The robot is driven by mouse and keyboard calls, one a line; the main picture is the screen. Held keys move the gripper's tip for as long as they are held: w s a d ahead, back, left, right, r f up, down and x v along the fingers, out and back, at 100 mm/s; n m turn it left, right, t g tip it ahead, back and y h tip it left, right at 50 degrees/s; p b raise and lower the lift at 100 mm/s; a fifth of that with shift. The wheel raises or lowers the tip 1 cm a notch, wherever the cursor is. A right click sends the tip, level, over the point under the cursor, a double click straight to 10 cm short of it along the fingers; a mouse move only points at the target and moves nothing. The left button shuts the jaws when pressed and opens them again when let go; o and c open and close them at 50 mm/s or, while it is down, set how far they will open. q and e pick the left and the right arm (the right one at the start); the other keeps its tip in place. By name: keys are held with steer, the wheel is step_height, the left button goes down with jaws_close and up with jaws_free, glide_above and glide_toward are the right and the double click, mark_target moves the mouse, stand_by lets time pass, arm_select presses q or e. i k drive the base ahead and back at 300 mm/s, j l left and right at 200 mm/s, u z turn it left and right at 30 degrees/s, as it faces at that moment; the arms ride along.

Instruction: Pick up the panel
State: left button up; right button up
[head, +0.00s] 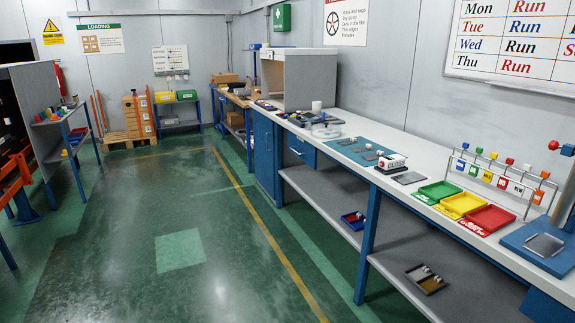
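Neither of my grippers is in view. I cannot tell for certain which thing is the panel. Several small flat grey plates (370,155) lie on a teal mat (345,144) on the long workbench at right. Another flat grey plate (409,178) lies on the bench top just in front of the mat, by a small white labelled block (391,162). A thin, shiny square plate (545,245) lies on the blue base (524,238) of a stand at the far right of the bench.
The bench (440,181) also holds green (437,191), yellow (462,204) and red trays (486,219) and a rack with coloured knobs (505,178). Its lower shelf carries a small two-part tray (427,279). A shelf unit (60,122) stands at left. The green floor (150,215) between is clear.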

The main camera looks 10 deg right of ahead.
mark_target(352, 141)
steer(key=i+z, duration=0.3)
steer(key=i, duration=0.15)
steer(key=i+j+z, duration=0.15)
steer(key=i+z, duration=0.15)
steer(key=i+j+z, duration=0.3)
steer(key=i, duration=0.25)
